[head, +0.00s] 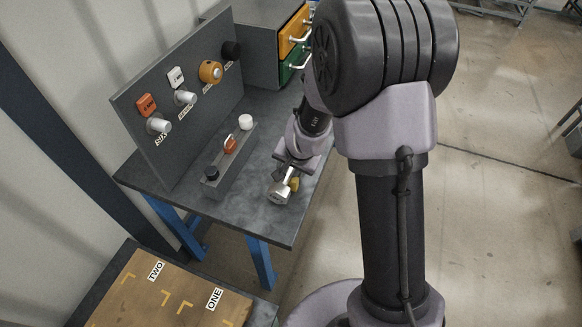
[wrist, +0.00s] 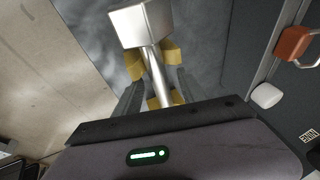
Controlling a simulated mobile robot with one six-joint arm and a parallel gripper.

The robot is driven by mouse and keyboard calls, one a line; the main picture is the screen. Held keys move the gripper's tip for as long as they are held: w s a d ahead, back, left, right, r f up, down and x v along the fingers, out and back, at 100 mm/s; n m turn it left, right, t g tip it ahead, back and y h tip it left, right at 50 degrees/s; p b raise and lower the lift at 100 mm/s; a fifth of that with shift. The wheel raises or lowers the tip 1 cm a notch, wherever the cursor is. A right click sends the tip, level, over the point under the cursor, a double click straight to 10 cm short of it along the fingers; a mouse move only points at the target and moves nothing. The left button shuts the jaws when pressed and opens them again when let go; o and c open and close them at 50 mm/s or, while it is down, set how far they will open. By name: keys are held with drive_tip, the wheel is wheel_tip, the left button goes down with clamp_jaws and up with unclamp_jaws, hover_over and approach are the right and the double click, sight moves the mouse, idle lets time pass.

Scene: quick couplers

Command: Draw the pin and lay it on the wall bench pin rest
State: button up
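A silver pin with a square block head (wrist: 141,24) and a thin round shaft shows in the wrist view. My gripper (wrist: 153,62) has its yellow fingertip pads on either side of the shaft, close against it. In the head view my gripper (head: 290,181) hangs over the front right part of the bench. The pin's head (head: 279,194) points toward the bench's front edge there. Whether the head touches the bench top is unclear. I cannot pick out the pin rest for certain.
The wall bench (head: 258,218) carries an upright panel (head: 150,115) with several labelled couplers. A dark raised block (head: 228,158) holds a black knob, a red-handled part and a white cap. Drawers (head: 293,45) stand behind. A brown board (head: 170,295) lies at lower left.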

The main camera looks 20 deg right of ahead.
drive_tip(key=shift+s, duration=0.1)
drive_tip(key=p+v, duration=1)
drive_tip(key=v, duration=0.7)
drive_tip(key=shift+r, duration=0.15)
drive_tip(key=s+a+r+n+b, duration=0.1)
drive_tip(key=s+a+r+b, duration=0.1)
drive_tip(key=s+r, duration=0.4)
drive_tip(key=s+a+r+n+t+y+b, duration=0.1)
drive_tip(key=s+a+r+n+b, duration=0.1)
drive_tip(key=s+r, duration=0.5)
drive_tip(key=s+b, duration=0.1)
drive_tip(key=s, duration=0.4)
drive_tip(key=shift+a+r+y, duration=0.25)
drive_tip(key=shift+r+y, duration=0.05)
